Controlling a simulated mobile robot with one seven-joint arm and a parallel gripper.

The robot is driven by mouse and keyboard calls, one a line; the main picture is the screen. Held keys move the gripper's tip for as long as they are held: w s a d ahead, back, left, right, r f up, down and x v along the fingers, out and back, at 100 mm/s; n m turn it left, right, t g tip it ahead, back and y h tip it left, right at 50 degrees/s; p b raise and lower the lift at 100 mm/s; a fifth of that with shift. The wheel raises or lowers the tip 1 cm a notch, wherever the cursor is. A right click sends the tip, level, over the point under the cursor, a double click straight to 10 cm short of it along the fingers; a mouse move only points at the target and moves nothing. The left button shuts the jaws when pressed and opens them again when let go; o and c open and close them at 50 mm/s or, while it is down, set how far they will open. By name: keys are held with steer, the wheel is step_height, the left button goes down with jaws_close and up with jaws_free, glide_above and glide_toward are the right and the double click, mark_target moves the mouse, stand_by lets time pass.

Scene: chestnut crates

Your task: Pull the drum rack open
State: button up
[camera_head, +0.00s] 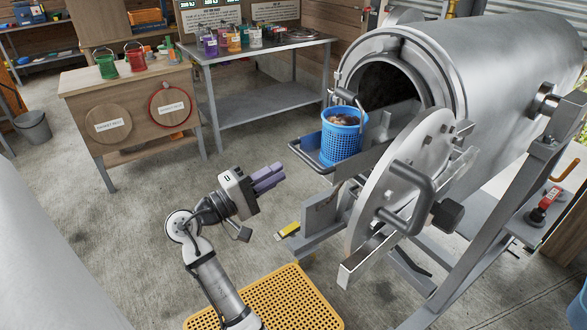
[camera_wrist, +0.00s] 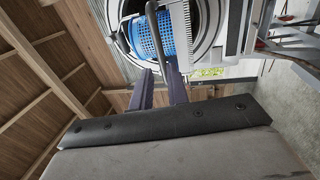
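The drum (camera_head: 490,60) is a large metal cylinder on the right with its round mouth open. The drum rack (camera_head: 310,156) is a grey tray that sticks out of the mouth, with a bar handle at its front end. A blue perforated basket (camera_head: 341,148) with brown contents stands on the rack; it also shows in the wrist view (camera_wrist: 150,38). My gripper (camera_head: 279,174) is to the left of the rack's front end, its purple fingers pointing toward it. In the wrist view the fingers (camera_wrist: 160,75) are apart, with nothing clearly held between them.
The round drum door (camera_head: 395,195) hangs open in front of the drum with a thick handle. A yellow grating (camera_head: 275,300) lies on the floor by my arm. A steel table (camera_head: 262,95) with jars and a wooden bench (camera_head: 130,85) with buckets stand behind.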

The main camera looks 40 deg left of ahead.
steer(key=b+v, duration=0.1)
steer(key=v, duration=0.4)
steer(key=shift+s, duration=0.15)
stand_by(0.3)
